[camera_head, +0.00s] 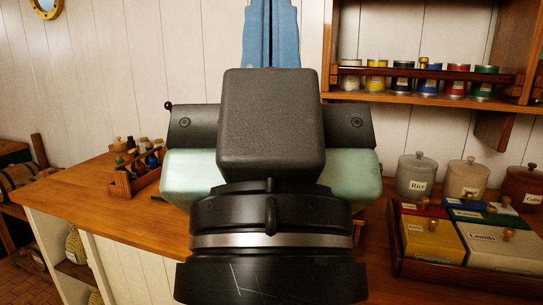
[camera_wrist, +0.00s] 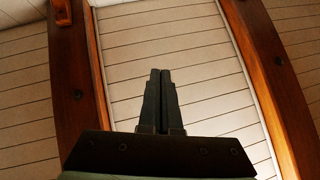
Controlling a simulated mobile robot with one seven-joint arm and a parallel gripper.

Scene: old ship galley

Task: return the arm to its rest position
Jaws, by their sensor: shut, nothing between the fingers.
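My gripper (camera_head: 270,35) shows in the head view as two blue fingers pointing up, pressed together above the dark wrist housing. The wrist and its dark camera block fill the middle of the head view. In the wrist view my gripper (camera_wrist: 160,75) is two dark fingers side by side with only a thin line between them, shut and empty. Beyond the fingers the wrist view shows a pale planked surface (camera_wrist: 180,40) between dark wooden beams (camera_wrist: 72,70). The fingers touch nothing that I can see. The counter right behind the wrist is hidden.
A wooden counter (camera_head: 105,195) runs behind the arm. A bottle rack (camera_head: 122,185) stands on its left part. On the right are a tray (camera_head: 395,240) of colored boxes and several canisters (camera_head: 416,176). A wall shelf (camera_head: 400,98) with several tins hangs at upper right.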

